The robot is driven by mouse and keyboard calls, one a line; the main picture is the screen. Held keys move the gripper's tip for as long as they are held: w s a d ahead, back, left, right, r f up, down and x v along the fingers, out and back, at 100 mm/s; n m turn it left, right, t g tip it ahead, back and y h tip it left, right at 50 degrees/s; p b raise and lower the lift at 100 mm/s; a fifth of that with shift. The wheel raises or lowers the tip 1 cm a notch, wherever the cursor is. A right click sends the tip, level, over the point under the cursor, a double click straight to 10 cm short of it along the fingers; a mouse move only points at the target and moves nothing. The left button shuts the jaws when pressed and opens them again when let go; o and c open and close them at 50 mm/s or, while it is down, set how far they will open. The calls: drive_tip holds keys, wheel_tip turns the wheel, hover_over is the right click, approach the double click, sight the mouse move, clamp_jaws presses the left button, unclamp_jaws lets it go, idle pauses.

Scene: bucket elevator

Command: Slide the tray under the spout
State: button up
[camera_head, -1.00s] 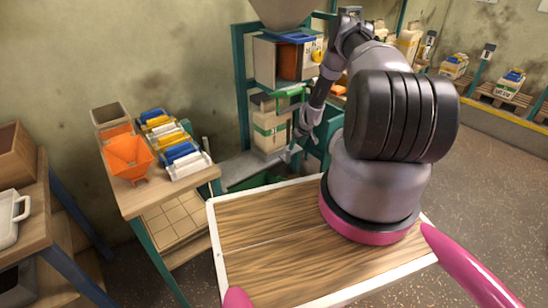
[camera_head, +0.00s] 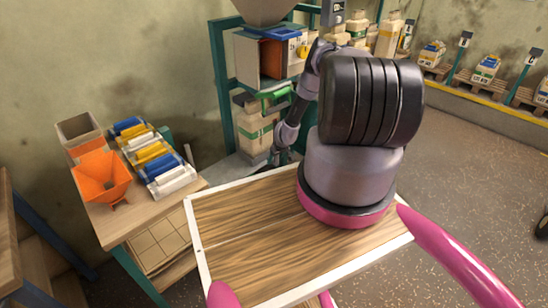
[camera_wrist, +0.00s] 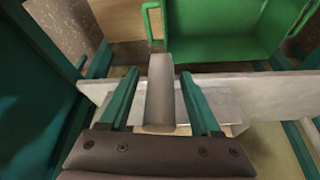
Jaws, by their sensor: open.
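In the wrist view, my gripper (camera_wrist: 159,74) is open, its two teal fingers on either side of a grey bar (camera_wrist: 160,95). I cannot tell whether they touch it. The bar sticks out toward me over a pale grey strip (camera_wrist: 255,92), perhaps the tray's edge; how they join is unclear. A green bin (camera_wrist: 225,32) lies beyond. In the head view, my gripper (camera_head: 280,156) is low in front of the machine, partly hidden by the wooden top. A grey surface (camera_head: 228,170) shows beside it. The spout cannot be clearly made out; a hopper (camera_head: 265,8) is above the machine.
Teal posts (camera_head: 222,85) frame the machine, with a blue and orange box (camera_head: 275,55) in it. A bench with an orange funnel (camera_head: 102,178) and coloured packs (camera_head: 150,155) stands at left. The floor (camera_head: 460,200) at right is largely clear.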

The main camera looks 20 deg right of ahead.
drive_tip(key=shift+c, duration=0.3)
clamp_jaws()
drive_tip(key=shift+d, duration=0.15)
idle(1.1)
